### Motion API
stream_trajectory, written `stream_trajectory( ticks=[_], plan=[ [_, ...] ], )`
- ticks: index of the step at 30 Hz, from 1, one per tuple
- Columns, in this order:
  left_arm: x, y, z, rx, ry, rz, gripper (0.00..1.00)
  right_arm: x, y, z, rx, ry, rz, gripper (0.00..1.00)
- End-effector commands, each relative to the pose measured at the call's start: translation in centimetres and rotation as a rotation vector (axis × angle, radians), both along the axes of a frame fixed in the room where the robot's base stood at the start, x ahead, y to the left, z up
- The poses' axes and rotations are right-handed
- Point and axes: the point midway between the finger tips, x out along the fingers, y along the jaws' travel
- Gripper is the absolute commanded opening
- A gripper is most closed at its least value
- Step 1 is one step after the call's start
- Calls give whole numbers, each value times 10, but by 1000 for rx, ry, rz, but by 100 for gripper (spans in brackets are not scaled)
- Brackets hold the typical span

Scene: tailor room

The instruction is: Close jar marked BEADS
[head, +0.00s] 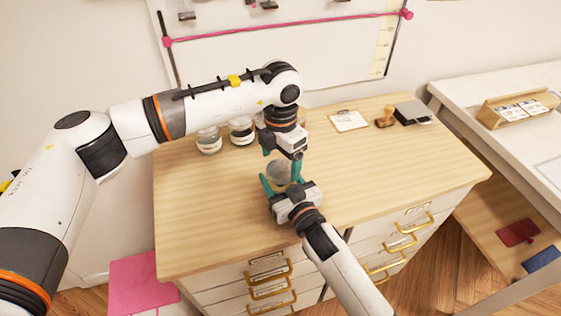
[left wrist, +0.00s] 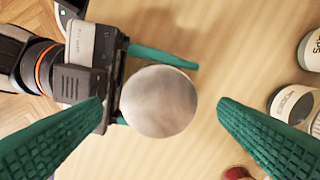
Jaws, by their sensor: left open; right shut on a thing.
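A jar topped by a round, plain silver metal disc (left wrist: 158,101) stands on the wooden desk; in the head view its greyish top (head: 279,171) shows between the grippers. Its label is hidden, so I cannot read BEADS, and I cannot tell how firmly the lid sits. My right gripper (head: 282,180) is shut around the jar from the front; its green fingers (left wrist: 162,58) also show beside the disc in the left wrist view. My left gripper (head: 284,155) is open above the jar, pointing down. In its wrist view the disc lies between the two fingers, nearer the left one.
Labelled jars (head: 208,141) (head: 241,131) stand at the desk's back left, partly behind my left arm. A clipboard (head: 348,121), a stamp (head: 385,118) and a dark box (head: 412,112) lie at the back right. The desk's front and right are clear.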

Motion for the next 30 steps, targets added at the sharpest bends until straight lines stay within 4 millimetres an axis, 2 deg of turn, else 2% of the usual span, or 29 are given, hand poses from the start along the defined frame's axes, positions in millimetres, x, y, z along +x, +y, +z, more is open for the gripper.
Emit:
stream_trajectory(
  ticks=[6,12,18,27,28,30],
  plan=[
    [0,0,49,-2,-4,-2,83,0,0,0,-1,0,0,0],
    [0,0,85,-1,-2,0,83,0,0,0,0,0,0,0],
    [0,0,102,0,0,0,83,0,0,0,0,0,0,0],
    [0,0,103,-1,1,0,83,0,0,0,0,0,0,0],
    [0,0,103,-1,1,0,83,0,0,0,0,0,0,66],
    [0,0,103,-1,1,0,83,0,0,0,0,0,0,77]
  ],
)
